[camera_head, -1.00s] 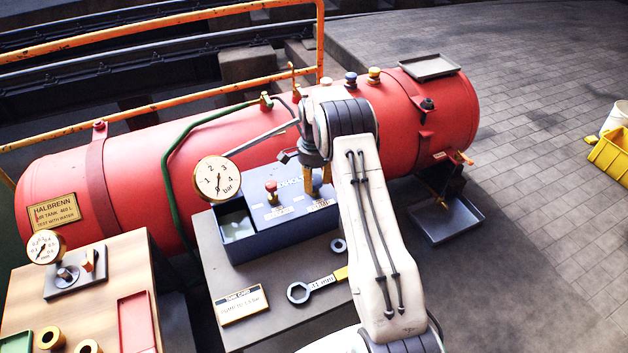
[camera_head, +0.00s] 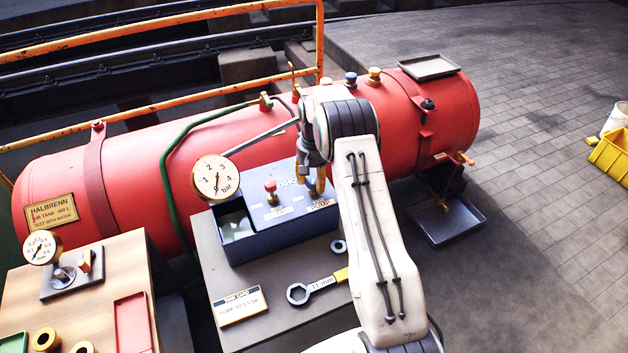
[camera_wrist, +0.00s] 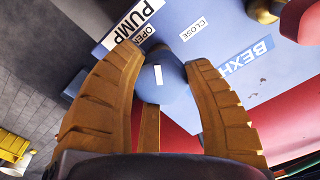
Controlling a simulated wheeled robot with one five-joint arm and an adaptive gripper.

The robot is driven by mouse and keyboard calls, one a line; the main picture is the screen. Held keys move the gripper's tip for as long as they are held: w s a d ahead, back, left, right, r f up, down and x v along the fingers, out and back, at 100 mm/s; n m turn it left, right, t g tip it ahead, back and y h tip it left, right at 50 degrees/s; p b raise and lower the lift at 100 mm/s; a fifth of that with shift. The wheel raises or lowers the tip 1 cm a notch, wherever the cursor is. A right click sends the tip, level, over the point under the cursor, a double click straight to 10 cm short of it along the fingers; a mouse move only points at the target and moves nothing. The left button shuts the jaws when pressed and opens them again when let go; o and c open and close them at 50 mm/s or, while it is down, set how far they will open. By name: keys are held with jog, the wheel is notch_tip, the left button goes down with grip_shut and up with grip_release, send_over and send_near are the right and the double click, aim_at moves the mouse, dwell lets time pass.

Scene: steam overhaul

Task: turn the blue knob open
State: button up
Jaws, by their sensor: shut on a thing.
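The blue knob (camera_wrist: 168,72) sits on the blue pump box in the wrist view, between the two brown fingers of my gripper (camera_wrist: 164,58). My gripper is shut on it. The knob has a white mark on top. Labels reading OPEN (camera_wrist: 131,28) and CLOSE (camera_wrist: 194,29) are on the box beside it. In the head view my gripper (camera_head: 315,186) points down at the right end of the box (camera_head: 262,245), and the knob is hidden there by the fingers and arm.
A red-topped knob (camera_head: 270,187) stands on the same box, left of my gripper. A round gauge (camera_head: 216,178) is at its left. The red tank (camera_head: 140,185) lies close behind. A wrench (camera_head: 316,286) and a card (camera_head: 240,306) lie on the bench in front.

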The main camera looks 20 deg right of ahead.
aim_at(314, 179)
jog(key=n, duration=0.6)
jog(key=shift+s+a+f+n, duration=0.1)
jog(key=shift+s+f+n, duration=0.1)
jog(key=shift+f+n, duration=0.1)
dwell(0.3)
jog(key=o, duration=1.2)
jog(key=shift+r, duration=0.15)
jog(key=shift+w, duration=0.1)
jog(key=shift+r, duration=0.1)
jog(key=shift+w+r, duration=0.1)
jog(key=shift+r, duration=0.35)
notch_tip(314, 179, up, 11)
